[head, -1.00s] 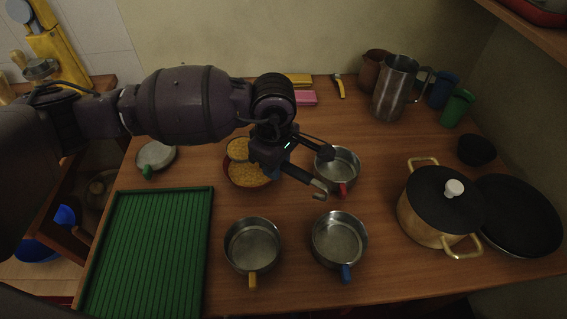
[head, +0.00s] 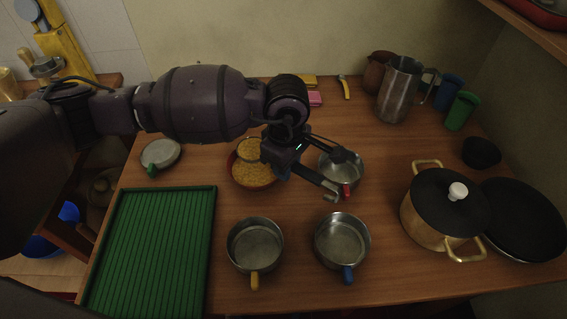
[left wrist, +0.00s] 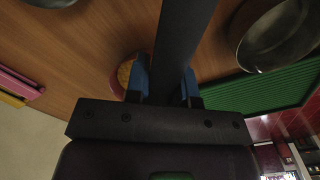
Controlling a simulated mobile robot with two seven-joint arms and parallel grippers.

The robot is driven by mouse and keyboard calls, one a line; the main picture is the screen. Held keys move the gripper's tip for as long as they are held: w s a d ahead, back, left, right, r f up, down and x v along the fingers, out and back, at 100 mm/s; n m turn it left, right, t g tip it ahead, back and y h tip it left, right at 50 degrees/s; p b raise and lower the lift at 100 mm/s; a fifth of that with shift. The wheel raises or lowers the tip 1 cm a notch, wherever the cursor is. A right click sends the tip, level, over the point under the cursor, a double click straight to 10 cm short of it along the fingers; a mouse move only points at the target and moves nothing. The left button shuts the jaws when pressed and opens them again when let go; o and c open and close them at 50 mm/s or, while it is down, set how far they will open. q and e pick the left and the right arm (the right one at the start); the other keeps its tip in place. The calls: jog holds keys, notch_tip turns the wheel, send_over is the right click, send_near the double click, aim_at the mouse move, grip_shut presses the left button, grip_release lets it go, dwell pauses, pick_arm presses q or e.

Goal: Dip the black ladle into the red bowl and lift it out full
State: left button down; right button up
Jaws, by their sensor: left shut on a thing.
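My left gripper (head: 288,166) is shut on the handle of the black ladle (head: 312,177), whose hooked metal end points to the lower right. The ladle's round cup (head: 249,150) shows left of the gripper, holding yellow grain, over the back part of the red bowl (head: 238,182). The bowl holds the same yellow grain; I cannot tell whether the cup touches it. In the left wrist view the dark handle (left wrist: 180,45) runs between the blue fingertips, and part of the red bowl (left wrist: 118,78) shows. My right gripper is not in view.
A red-handled pot (head: 342,182) stands close right of the gripper. Yellow-handled (head: 255,246) and blue-handled (head: 342,242) pots stand in front. A green ribbed tray (head: 150,250) lies front left. A lidded brass pot (head: 430,222) and steel pitcher (head: 398,90) stand right.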

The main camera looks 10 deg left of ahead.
pick_arm(q)
jog(key=shift+w+d, duration=0.15)
jog(key=shift+d, duration=0.65)
jog(key=shift+s+a, duration=0.15)
jog(key=shift+a, duration=0.6)
jog(key=shift+s+a, duration=0.1)
jog(key=shift+a, duration=0.65)
jog(key=shift+w+d, duration=0.15)
jog(key=shift+d, duration=0.65)
jog(key=shift+w+d, duration=0.1)
jog(key=shift+d, duration=0.65)
jog(key=shift+a, duration=0.2)
jog(key=shift+s+a+p, duration=0.1)
jog(key=shift+a+p, duration=0.2)
jog(key=shift+a, duration=0.3)
